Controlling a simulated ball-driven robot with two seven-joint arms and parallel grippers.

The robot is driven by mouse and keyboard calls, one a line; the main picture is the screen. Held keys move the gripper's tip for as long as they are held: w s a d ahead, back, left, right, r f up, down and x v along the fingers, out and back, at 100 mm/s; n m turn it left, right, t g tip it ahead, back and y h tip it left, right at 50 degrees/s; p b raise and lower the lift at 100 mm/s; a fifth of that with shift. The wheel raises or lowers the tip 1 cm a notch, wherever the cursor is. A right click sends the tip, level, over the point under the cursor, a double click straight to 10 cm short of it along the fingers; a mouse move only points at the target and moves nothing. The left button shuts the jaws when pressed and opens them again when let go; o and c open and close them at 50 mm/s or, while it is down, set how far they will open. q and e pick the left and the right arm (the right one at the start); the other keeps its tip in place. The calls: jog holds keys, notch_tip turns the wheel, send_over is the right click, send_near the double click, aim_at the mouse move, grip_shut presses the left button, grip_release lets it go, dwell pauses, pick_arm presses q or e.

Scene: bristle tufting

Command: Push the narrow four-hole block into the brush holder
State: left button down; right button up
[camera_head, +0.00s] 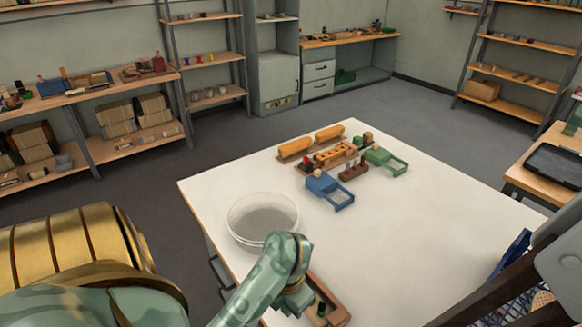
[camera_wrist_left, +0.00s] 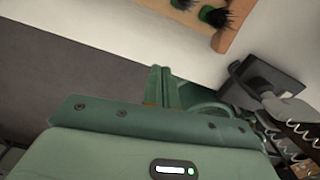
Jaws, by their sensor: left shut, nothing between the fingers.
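My left gripper (camera_head: 297,300) is low at the table's front edge, beside a wooden tray (camera_head: 333,318). In the left wrist view the closed fingers (camera_wrist_left: 163,88) are empty, with the tray (camera_wrist_left: 205,22) and its black bristle tufts in green bases (camera_wrist_left: 216,17) beyond them. A blue frame-like piece (camera_head: 325,190) and a green one (camera_head: 384,160) lie mid-table. Near them are an orange-tan block with holes (camera_head: 333,154) and a small dark brown block (camera_head: 353,170). I cannot tell which is the narrow four-hole block or the brush holder. My right gripper is out of view.
A clear round bin (camera_head: 262,218) stands on the white table (camera_head: 420,235), left of the blue piece. Two orange rolls (camera_head: 295,147) lie on wooden bases at the far edge. A dark tray (camera_head: 556,164) sits on a side table. The table's right half is bare.

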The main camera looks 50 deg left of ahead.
pick_arm(q)
notch_tip(320, 180, down, 7)
jog(key=b, duration=0.3)
jog(key=shift+d+r, duration=0.1)
jog(key=shift+r, duration=0.05)
jog(key=w, duration=0.3)
jog(key=shift+b, duration=0.3)
jog(key=shift+w+a+r, duration=0.1)
jog(key=shift+w+a, duration=0.1)
jog(key=shift+w, duration=0.35)
jog(key=shift+w+r, duration=0.1)
jog(key=shift+w, duration=0.65)
jog(key=shift+w+a+p, duration=0.1)
jog(key=shift+w+p, duration=0.2)
jog(key=shift+w, duration=0.05)
jog(key=shift+s, duration=0.1)
